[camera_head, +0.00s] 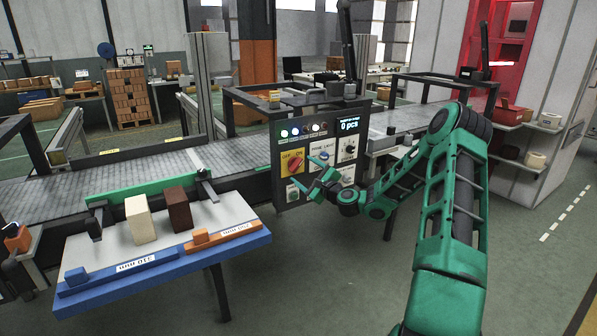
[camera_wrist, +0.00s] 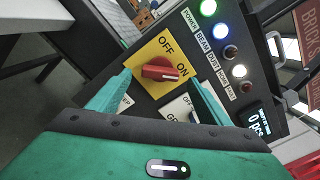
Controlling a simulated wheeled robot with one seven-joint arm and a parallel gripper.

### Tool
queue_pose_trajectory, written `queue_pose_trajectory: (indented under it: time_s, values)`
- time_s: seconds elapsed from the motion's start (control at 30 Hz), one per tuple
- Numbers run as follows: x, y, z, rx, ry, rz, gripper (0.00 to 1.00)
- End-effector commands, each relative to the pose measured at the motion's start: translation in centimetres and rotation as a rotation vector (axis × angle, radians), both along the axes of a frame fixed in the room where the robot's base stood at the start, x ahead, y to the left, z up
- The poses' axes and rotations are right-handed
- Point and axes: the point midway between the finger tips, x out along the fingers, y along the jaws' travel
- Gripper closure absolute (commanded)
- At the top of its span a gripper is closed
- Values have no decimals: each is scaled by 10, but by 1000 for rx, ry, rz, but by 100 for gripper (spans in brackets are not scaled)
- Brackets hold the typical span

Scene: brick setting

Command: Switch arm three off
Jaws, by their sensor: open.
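A grey control panel (camera_head: 318,145) stands at the conveyor's side. On it is a yellow plate (camera_wrist: 153,50) marked OFF and ON, with a red rotary knob (camera_wrist: 158,69); the knob also shows in the head view (camera_head: 294,161). In the wrist view the knob's long axis lies toward the ON mark. My gripper (camera_head: 307,176) is open in front of the panel. In the wrist view its green fingertips (camera_wrist: 158,77) spread to either side of the knob, apparently apart from it. No label reading "arm three" is legible.
Indicator lamps (camera_wrist: 222,30) glow green, blue and white; others look dark. A display (camera_head: 348,124) reads 0 pcs. More controls sit beside and below the knob. A blue-edged table (camera_head: 160,272) with a pale block (camera_head: 140,219) and a brown block (camera_head: 178,208) stands left.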

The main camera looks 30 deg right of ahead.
Motion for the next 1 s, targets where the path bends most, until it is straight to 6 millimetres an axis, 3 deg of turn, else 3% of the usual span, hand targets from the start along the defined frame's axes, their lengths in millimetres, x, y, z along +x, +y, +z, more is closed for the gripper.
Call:
queue_pose_trajectory:
  time_s: [0.23,0.6,0.63,0.8,1.0]
  values:
    - [28,1,0,-2,1,1,28]
    - [33,1,0,-1,1,1,28]
    - [33,1,0,-1,1,1,31]
    - [33,1,0,-1,1,1,69]
    - [33,2,0,-8,2,2,69]
